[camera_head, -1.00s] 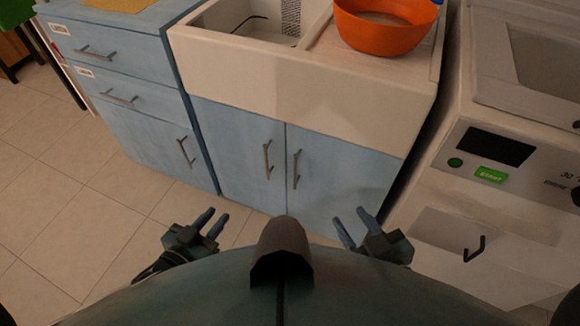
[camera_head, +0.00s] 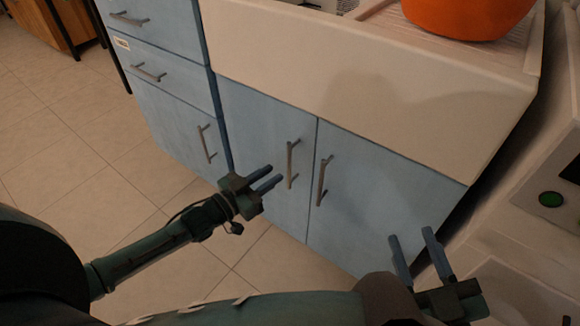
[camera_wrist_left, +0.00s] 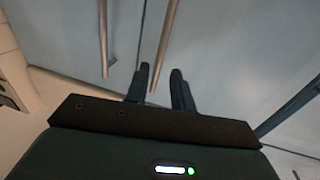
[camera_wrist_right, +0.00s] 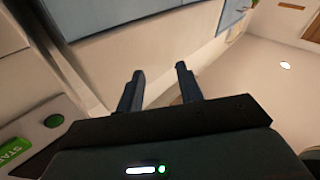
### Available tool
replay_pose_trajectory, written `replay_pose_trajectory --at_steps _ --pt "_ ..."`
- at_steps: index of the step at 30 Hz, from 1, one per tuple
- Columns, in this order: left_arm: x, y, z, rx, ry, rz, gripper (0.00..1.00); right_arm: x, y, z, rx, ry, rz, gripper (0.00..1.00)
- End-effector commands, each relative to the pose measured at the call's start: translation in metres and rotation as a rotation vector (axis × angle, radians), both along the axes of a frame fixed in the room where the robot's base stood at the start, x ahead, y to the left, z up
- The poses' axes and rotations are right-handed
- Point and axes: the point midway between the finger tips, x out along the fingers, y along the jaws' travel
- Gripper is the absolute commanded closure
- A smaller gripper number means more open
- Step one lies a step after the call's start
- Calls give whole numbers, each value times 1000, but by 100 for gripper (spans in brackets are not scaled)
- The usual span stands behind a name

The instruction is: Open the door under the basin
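Two blue doors sit under the white basin (camera_head: 330,70): a left door (camera_head: 258,130) and a right door (camera_head: 385,180), both shut. The left door has a grey bar handle (camera_head: 291,165); the right door has another (camera_head: 322,182). My left gripper (camera_head: 270,180) is open and empty, just left of the left door's handle in the head view. In the left wrist view, that handle (camera_wrist_left: 166,42) reaches down toward the gap between the fingertips; contact cannot be told. My right gripper (camera_head: 412,250) is open and empty, in front of the right door's lower right part.
Blue drawers (camera_head: 150,50) with handles stand left of the basin cabinet. An orange bowl (camera_head: 465,15) sits on the basin's draining side. A white appliance with a green button (camera_head: 550,199) stands at the right, close to my right gripper. Tiled floor (camera_head: 90,150) is free at the left.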

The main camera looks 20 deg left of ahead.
Motion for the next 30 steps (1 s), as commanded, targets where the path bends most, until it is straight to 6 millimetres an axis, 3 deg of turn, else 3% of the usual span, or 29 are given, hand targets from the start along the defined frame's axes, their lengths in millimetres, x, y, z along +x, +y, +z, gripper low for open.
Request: replay_pose_trajectory --at_steps 6,12,23,30 --pt "37 -23 -2 1 -3 0 76 2 2 -3 39 -5 11 64" --pt "55 -33 -1 1 -1 0 76 2 3 -4 57 1 17 64" --pt "58 -36 0 1 1 0 76 2 4 -1 67 0 21 64" --pt "58 -36 0 1 1 0 95 2 4 0 67 -4 23 64"
